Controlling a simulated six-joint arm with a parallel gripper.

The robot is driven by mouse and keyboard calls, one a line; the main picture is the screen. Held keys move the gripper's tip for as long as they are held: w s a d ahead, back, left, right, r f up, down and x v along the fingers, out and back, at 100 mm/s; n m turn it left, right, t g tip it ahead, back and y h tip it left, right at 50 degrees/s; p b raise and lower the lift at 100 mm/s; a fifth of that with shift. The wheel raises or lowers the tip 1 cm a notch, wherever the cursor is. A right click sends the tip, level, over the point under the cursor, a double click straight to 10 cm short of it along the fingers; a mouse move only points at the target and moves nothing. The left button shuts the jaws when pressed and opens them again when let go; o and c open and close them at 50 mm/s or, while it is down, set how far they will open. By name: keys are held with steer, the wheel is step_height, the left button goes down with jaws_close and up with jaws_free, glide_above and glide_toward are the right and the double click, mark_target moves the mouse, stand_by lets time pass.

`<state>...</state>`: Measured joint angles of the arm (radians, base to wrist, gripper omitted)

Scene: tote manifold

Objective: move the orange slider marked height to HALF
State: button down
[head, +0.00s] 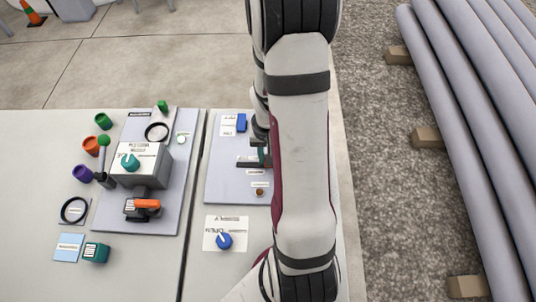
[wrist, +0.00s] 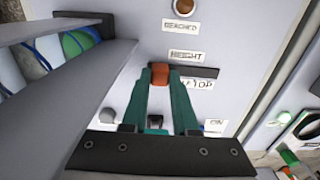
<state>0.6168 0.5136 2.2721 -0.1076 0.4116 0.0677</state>
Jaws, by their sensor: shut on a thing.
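The orange slider (wrist: 161,76) shows in the wrist view, in a dark horizontal slot (wrist: 215,72) under a label reading HEIGHT (wrist: 186,57). The teal fingers of my gripper (wrist: 160,84) are shut on it, one on each side. A label (wrist: 199,85) ending in TOP lies below the slot, partly hidden by a finger. I cannot make out a HALF mark. In the head view, my gripper (head: 264,156) is at the right-hand panel (head: 225,178), partly behind my arm; the slider is hidden there.
A round brown lamp (wrist: 184,6) sits above the REACHED label (wrist: 181,26). The panel also bears a blue block (head: 241,122). A blue knob (head: 224,240) lies nearer. The left panel (head: 165,215) carries a grey box (head: 155,160) and an orange handle (head: 147,204).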

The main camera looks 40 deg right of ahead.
stand_by(0.3)
steer(key=shift+w+a, duration=1.2)
steer(key=c, duration=0.7)
jaws_free()
step_height(320, 180, up, 16)
steer(key=shift+f, duration=0.1)
